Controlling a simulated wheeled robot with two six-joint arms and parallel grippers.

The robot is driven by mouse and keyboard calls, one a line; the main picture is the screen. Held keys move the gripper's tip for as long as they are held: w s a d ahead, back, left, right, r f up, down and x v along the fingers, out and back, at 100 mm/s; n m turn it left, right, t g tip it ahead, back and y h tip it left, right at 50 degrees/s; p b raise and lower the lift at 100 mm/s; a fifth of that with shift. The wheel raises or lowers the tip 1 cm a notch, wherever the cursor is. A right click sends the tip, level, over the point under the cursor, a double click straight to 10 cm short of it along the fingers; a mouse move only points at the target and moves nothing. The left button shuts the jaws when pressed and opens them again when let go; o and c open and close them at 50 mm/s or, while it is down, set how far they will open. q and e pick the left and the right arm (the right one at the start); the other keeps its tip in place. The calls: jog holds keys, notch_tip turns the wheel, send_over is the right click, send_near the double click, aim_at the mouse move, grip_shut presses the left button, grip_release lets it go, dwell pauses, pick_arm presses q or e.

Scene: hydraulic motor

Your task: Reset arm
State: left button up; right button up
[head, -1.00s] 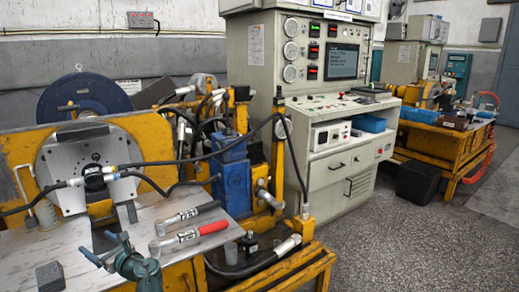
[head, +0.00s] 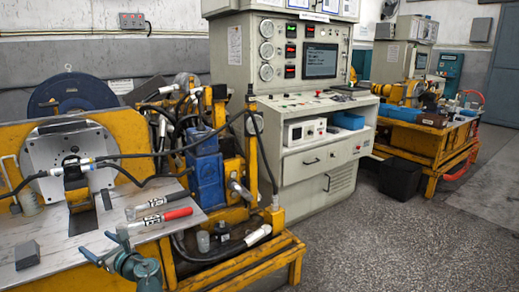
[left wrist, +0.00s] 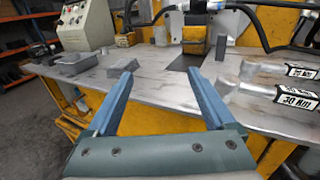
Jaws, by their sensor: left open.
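My left gripper (head: 97,244) is open and empty at the lower left of the head view, beside the front part of the metal-topped bench (head: 30,228). In the left wrist view its two blue-grey fingers (left wrist: 160,68) stand wide apart, with only bench top and open space between them. A dark fitting (head: 75,180) with hoses sits in front of the round silver plate (head: 68,150) on the yellow test stand (head: 125,128). My right gripper is not in view.
A small grey block (head: 27,255) also lies there. A grey control cabinet (head: 305,125) stands behind. Open floor (head: 400,245) lies to the right.

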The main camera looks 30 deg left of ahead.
pick_arm(q)
jog(key=w+d+f+n+t+h, duration=0.1)
jog(key=w+d+f+n+h, duration=0.2)
jog(key=w+d+f, duration=0.5)
jog(key=w+d+f+n+t+h, duration=0.1)
jog(key=w+d+f+n+h, duration=0.2)
jog(key=d, duration=0.9)
jog(key=w+d+f+n+h, duration=0.3)
jog(key=w+d+n, duration=0.1)
jog(key=w+d, duration=0.4)
jog(key=s+d+f+n+g+h, duration=0.1)
jog(key=s+d+f+h, duration=0.2)
jog(key=d, duration=0.9)
jog(key=s+d+f+n+g+h, duration=0.1)
jog(key=s+d+f+n+h, duration=0.1)
jog(key=d, duration=1.1)
jog(key=s+d+f+n+h, duration=0.1)
jog(key=s+d+f+h, duration=0.2)
jog(key=d, duration=0.9)
notch_tip(320, 180, up, 31)
jog(key=p, duration=3)
jog(key=shift+d+g+p, duration=0.2)
jog(key=shift+g+p, duration=0.1)
jog(key=shift+p, duration=0.1)
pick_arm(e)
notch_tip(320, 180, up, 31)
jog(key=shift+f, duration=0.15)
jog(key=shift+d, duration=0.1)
